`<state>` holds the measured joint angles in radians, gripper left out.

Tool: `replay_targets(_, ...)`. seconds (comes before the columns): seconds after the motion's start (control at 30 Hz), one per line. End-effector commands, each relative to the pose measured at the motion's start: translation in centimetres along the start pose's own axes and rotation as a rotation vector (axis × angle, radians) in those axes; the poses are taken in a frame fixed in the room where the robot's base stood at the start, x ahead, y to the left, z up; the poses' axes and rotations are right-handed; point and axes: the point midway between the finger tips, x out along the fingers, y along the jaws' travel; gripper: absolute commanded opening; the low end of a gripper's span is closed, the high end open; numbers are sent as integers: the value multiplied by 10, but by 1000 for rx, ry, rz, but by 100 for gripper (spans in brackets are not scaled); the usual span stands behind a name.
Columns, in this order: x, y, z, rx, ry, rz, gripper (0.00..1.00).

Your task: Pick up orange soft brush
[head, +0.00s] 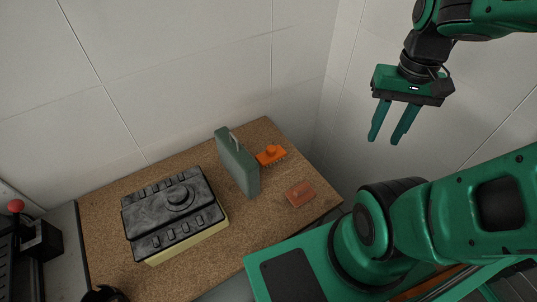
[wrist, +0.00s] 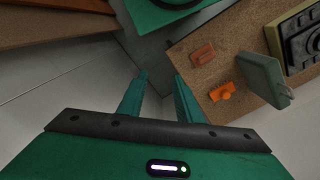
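The orange soft brush (head: 271,154) lies on the cork-topped table near its back right edge, just right of a green upright case. It has a knob on top and bristles along its lower edge. It also shows in the wrist view (wrist: 222,92), to the right of my fingers. My gripper (head: 390,140) is up in the air to the right of the table, apart from the brush, with its fingers pointing down. The fingers are spread with nothing between them, also in the wrist view (wrist: 160,85).
A green case (head: 237,162) stands close left of the brush. A reddish block (head: 300,194) lies in front of it. A black-and-yellow box (head: 175,213) sits further left on the cork table (head: 105,205). White tiled walls meet behind the table.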

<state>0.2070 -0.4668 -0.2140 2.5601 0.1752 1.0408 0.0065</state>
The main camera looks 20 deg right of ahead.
Motion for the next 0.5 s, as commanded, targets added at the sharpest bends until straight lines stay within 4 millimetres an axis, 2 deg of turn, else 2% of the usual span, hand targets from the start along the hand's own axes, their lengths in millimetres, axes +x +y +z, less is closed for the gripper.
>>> replay_targets(0.03,0,0,0,0,0,0,43)
replay_targets(0.1,-4,4,8,7,12,-3,60)
replay_targets(0.17,-4,2,4,24,14,5,61)
replay_targets(0.27,-1,-11,-14,82,19,31,61)
replay_targets(0.37,6,-32,-39,171,32,61,61)
replay_targets(0.5,26,-75,-74,308,56,85,61)
